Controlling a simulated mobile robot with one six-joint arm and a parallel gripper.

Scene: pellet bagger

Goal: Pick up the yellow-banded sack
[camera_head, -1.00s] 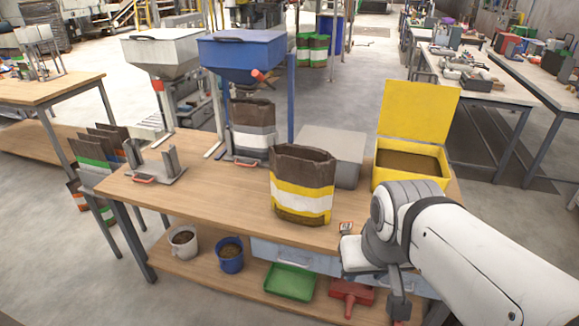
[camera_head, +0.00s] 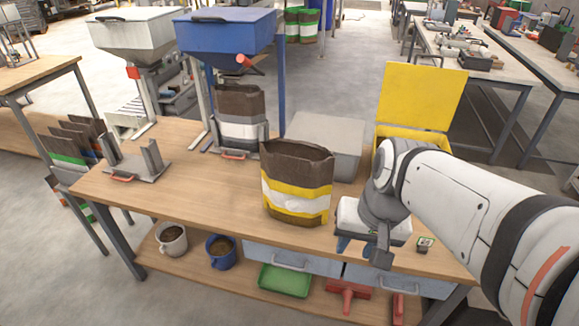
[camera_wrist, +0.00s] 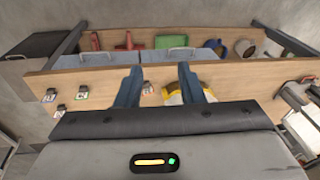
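The yellow-banded sack (camera_head: 297,185) stands upright and open-topped on the wooden bench, brown with yellow and white bands. My gripper (camera_head: 358,246) is to the right of the sack near the bench's front edge, its blue fingers pointing down and partly hidden by my wrist. In the wrist view my gripper (camera_wrist: 160,85) has its two blue fingers wide apart with nothing held between them. A yellow and white part of the sack (camera_wrist: 175,97) shows there behind the right finger, and the rest is hidden by the gripper body.
A grey box (camera_head: 325,145) stands behind the sack, and an open yellow bin (camera_head: 422,98) stands behind my arm. A small tag (camera_head: 424,243) lies at the front right.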

